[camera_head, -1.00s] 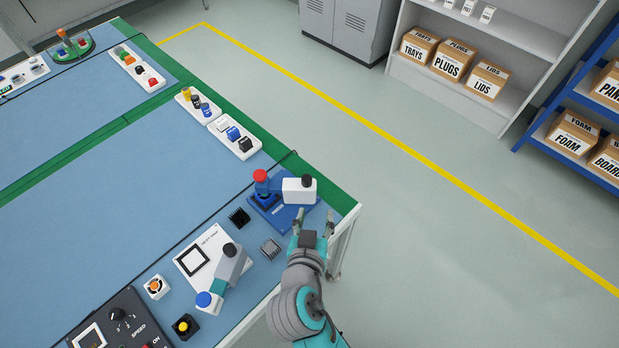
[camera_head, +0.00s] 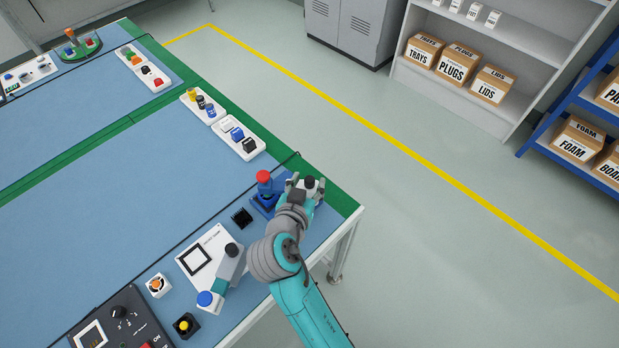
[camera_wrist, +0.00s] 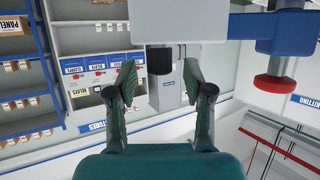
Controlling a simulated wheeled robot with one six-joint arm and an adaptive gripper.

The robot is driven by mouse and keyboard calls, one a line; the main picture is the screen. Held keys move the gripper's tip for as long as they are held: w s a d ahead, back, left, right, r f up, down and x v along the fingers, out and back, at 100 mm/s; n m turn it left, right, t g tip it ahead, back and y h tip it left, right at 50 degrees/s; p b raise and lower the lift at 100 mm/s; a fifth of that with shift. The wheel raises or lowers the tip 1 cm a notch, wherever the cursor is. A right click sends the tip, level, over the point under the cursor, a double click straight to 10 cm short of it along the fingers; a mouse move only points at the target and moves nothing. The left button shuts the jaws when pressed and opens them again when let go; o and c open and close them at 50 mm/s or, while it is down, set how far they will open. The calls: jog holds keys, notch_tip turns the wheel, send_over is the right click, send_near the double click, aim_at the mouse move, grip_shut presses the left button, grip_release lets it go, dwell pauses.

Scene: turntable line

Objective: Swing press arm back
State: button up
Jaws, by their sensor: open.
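The press with a blue base (camera_head: 258,208) stands at the table's near right corner. Its arm has a blue part with a red knob (camera_head: 263,176) and a white block, mostly hidden by my gripper, with a black knob (camera_head: 310,182) on it. In the wrist view the white block (camera_wrist: 190,20), blue arm part (camera_wrist: 270,30), red knob (camera_wrist: 275,85) and black knob (camera_wrist: 160,60) show. My gripper (camera_head: 305,183) is open, one finger on each side of the black knob; it also shows in the wrist view (camera_wrist: 160,82). Contact cannot be told.
A white plate (camera_head: 190,262) with a grey swing arm (camera_head: 229,268) and blue knob lies left of my arm. A small black block (camera_head: 242,217) is near the press. White trays (camera_head: 240,140) line the green edge. The floor right of the table is clear.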

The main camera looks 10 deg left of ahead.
jog(key=shift+x, duration=1.05)
grip_shut()
